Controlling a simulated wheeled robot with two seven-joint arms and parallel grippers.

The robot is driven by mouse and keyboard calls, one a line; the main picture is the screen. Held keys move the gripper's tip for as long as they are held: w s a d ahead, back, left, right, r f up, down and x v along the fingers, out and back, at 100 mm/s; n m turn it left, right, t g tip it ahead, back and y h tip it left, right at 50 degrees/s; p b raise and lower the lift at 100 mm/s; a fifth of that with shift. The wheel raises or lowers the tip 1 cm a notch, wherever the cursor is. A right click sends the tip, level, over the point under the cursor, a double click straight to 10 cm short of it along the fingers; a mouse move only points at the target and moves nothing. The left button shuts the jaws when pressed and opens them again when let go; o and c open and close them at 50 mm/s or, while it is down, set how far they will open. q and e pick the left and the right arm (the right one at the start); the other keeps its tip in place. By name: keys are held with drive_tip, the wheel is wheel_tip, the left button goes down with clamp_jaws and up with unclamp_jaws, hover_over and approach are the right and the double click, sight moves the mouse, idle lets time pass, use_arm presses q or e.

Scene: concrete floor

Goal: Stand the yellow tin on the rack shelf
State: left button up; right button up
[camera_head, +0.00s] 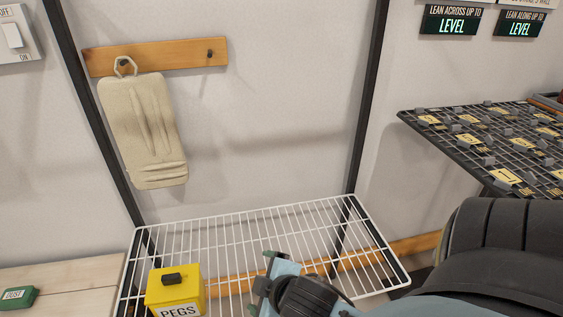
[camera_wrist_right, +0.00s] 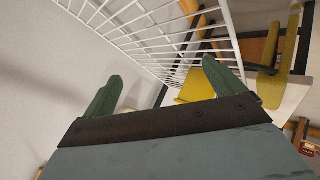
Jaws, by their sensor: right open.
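The yellow tin (camera_head: 174,291), with a dark knob on its lid and a PEGS label, sits upright on the white wire rack shelf (camera_head: 232,232), at its front left; its lower part is cut off by the picture edge. My right gripper (camera_head: 262,281) is over the shelf, to the right of the tin and apart from it. In the right wrist view its green fingers (camera_wrist_right: 160,76) are open with nothing held. A yellow surface, likely the tin (camera_wrist_right: 195,88), shows beyond them, partly hidden by one finger. My left gripper is not in view.
A beige hanging bag (camera_head: 145,130) is on a wooden peg rail (camera_head: 150,57) above the shelf. A dark grid table (camera_head: 470,145) with labelled pieces stands at right. The shelf's back is clear.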

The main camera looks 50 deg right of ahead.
drive_tip(key=s+a+f+m+g+y, duration=0.2)
drive_tip(key=s+a+m+g, duration=0.2)
drive_tip(key=s, duration=0.5)
drive_tip(key=shift+s+a+m+g, duration=0.25)
drive_tip(key=shift+s+m+g, duration=0.05)
drive_tip(key=shift+m+g, duration=0.3)
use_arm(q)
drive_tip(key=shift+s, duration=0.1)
use_arm(e)
drive_tip(key=shift+s+f, duration=0.1)
